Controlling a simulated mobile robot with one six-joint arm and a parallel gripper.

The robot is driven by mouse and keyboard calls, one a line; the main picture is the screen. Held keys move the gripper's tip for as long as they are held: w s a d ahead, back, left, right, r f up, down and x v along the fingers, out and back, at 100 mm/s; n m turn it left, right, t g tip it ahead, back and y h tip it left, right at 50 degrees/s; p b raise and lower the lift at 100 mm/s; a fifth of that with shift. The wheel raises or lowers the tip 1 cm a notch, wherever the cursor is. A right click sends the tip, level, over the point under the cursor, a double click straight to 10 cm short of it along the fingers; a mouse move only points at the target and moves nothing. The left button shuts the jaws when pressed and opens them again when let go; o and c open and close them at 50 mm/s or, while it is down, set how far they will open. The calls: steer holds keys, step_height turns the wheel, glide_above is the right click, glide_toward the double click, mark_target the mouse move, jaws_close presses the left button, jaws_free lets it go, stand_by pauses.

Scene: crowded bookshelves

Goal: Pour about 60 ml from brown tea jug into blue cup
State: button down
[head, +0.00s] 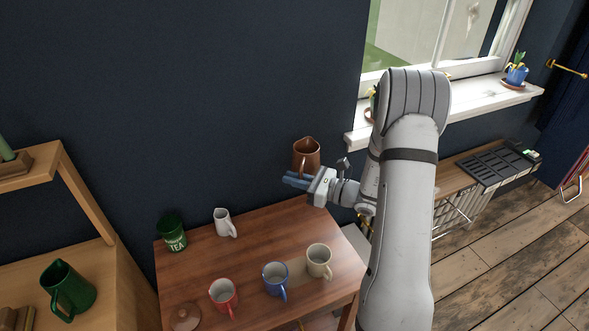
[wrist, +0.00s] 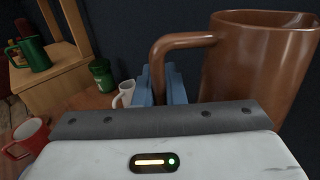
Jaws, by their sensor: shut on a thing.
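The brown tea jug (head: 307,154) is held up in the air above the back right part of the wooden table, close to upright. My gripper (head: 296,180) is shut on its handle; in the wrist view the blue fingers (wrist: 168,85) close around the handle of the jug (wrist: 255,65). The jug's contents are hidden. The blue cup (head: 275,279) stands upright on the table near its front, below and in front of the jug. It does not show in the wrist view.
On the table (head: 240,262) stand a red cup (head: 223,296), a cream cup (head: 319,261), a white jug (head: 224,223), a green tea tin (head: 172,234) and a round brown lid (head: 185,317). A green jug (head: 68,290) stands on the left shelf. The table's middle is clear.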

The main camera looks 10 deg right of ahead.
mark_target(302, 170)
steer(key=shift+s+d+r+p, duration=0.15)
steer(key=shift+r+p, duration=0.95)
steer(key=shift+p, duration=1.2)
steer(key=shift+s+a+r+p, duration=0.15)
steer(key=shift+r+p, duration=0.9)
steer(key=shift+p, duration=1.2)
steer(key=r+p, duration=0.1)
steer(key=p, duration=0.4)
steer(key=shift+s+d+r, duration=0.1)
steer(key=shift+s, duration=0.3)
